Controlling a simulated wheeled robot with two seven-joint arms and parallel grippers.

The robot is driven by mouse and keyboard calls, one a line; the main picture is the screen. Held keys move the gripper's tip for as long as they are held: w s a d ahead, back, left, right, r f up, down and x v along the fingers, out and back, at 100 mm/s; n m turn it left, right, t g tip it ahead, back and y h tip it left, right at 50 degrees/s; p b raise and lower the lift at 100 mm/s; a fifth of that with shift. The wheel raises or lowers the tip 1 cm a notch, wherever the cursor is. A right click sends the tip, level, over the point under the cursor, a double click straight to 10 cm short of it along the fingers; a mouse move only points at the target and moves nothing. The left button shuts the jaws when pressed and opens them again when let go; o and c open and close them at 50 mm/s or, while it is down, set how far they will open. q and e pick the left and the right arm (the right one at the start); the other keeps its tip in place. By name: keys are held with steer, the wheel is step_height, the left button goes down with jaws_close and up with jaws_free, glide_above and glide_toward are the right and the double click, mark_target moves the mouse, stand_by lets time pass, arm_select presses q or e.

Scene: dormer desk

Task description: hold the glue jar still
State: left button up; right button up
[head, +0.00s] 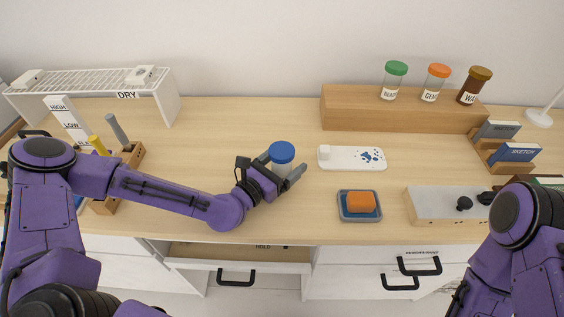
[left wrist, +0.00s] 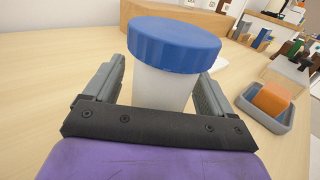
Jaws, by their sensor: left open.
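The glue jar (head: 281,155) has a blue lid and a pale, whitish body, and stands upright on the wooden desk. My left gripper (head: 283,172) is open around it, with one finger on each side of the body. In the left wrist view, the jar (left wrist: 168,85) stands between the two fingers of my left gripper (left wrist: 165,90), its blue lid above them. A gap shows on the left side; contact on the right side is unclear. My right arm shows at the lower right of the head view, but its gripper is out of view.
A white tray (head: 351,158) with blue spots lies right of the jar. A grey dish (head: 359,217) holding an orange block (head: 361,202) is nearer the front edge. A wooden riser (head: 400,112) bears three lidded jars. A white rack (head: 95,88) stands back left. A drawer (head: 240,258) below is open.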

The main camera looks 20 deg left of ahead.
arm_select(q)
steer(key=shift+w+d, duration=0.25)
steer(key=shift+w, duration=0.15)
steer(key=c, duration=1.2)
